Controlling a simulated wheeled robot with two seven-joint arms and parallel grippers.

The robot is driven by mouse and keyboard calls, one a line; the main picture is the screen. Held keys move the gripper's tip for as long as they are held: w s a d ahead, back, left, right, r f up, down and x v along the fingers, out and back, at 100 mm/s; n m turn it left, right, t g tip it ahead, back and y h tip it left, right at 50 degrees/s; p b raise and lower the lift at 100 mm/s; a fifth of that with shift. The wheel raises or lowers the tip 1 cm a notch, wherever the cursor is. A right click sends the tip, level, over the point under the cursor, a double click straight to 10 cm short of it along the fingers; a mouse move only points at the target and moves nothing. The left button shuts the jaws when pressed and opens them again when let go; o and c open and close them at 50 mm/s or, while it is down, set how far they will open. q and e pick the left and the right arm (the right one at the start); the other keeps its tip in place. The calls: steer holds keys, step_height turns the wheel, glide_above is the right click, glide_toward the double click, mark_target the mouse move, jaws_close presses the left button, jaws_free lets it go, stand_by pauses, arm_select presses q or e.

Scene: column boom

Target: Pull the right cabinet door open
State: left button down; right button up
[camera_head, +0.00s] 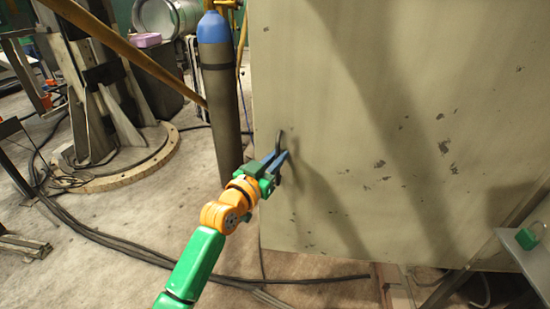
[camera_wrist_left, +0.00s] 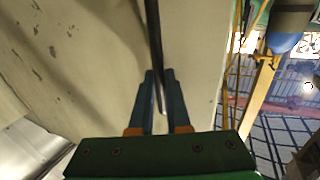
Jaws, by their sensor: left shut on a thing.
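The cabinet door (camera_head: 400,90) is a large beige panel with chipped paint, filling the right of the head view. Its dark bar handle (camera_head: 279,138) sits near the door's left edge. My left gripper (camera_head: 279,157), green with blue fingers, is shut on the handle. In the left wrist view, the handle (camera_wrist_left: 153,35) runs down between the two fingers (camera_wrist_left: 159,80), in front of the beige door face (camera_wrist_left: 105,45). The fingers hide part of the handle. From these views I cannot tell how far the door stands open. My right gripper is not in view.
A gas cylinder (camera_head: 222,120) with a blue top stands just left of the door's edge. Dark cables (camera_head: 120,250) lie on the concrete floor. A heavy machine base (camera_head: 120,165) stands at the left. A green block (camera_head: 527,239) rests on a grey surface at the right.

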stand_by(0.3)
arm_select(q)
steer(key=c, duration=0.9)
jaws_free()
steer(key=shift+d, duration=0.1)
steer(key=v, duration=0.7)
steer(key=shift+s+b, duration=0.1)
steer(key=shift+b, duration=0.3)
